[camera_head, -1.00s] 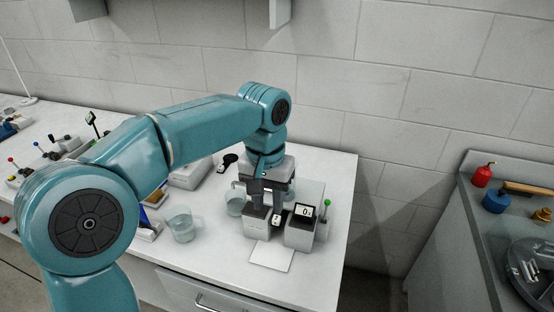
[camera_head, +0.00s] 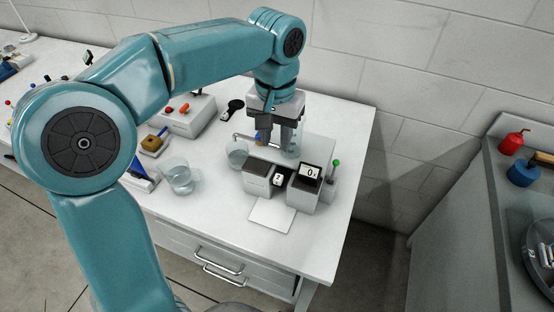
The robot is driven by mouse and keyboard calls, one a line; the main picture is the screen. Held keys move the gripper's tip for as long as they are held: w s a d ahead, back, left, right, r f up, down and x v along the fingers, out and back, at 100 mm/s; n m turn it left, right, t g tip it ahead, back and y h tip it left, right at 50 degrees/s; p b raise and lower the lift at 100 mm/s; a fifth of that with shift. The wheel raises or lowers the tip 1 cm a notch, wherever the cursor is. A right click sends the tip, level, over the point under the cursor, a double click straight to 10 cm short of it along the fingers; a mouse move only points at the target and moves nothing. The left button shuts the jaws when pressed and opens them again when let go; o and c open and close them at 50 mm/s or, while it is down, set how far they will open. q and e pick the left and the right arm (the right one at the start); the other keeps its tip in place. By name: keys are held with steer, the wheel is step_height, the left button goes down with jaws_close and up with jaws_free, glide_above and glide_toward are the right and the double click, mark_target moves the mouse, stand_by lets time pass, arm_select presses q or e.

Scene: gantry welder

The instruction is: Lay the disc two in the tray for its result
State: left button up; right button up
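A small light piece with a dark mark (camera_head: 278,180), which looks like the disc two, sits in the slot between the two grey blocks of a tester (camera_head: 257,179). The tester's display (camera_head: 311,173) reads 0. My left gripper (camera_head: 277,137) hangs above and behind the tester, pointing down. Its dark fingers are apart with nothing clear between them. A flat white plate (camera_head: 271,215) lies in front of the tester. I cannot tell which thing is the result tray. My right gripper is not in view.
Glass beakers (camera_head: 180,178) stand left of the tester. A green-tipped lever (camera_head: 332,170) stands at its right. A control box (camera_head: 188,117) and a black round-ended item (camera_head: 232,108) lie further back. A grey bench at the right holds a red bottle (camera_head: 512,142).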

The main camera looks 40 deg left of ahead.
arm_select(q)
glide_toward(277, 179)
steer(key=shift+w+d, duration=0.1)
steer(key=shift+w, duration=0.2)
step_height(277, 179, down, 8)
steer(key=shift+s+r, duration=0.15)
steer(key=shift+r, duration=0.05)
steer(key=shift+f, duration=0.3)
steer(key=shift+s+f, duration=0.1)
steer(key=shift+s, duration=0.2)
steer(key=shift+w+f, duration=0.1)
steer(key=shift+w, duration=0.15)
steer(key=c, duration=0.4)
jaws_close()
steer(key=shift+s, duration=0.1)
steer(key=s+d+b, duration=0.2)
steer(key=s+b, duration=0.1)
steer(key=s, duration=0.6)
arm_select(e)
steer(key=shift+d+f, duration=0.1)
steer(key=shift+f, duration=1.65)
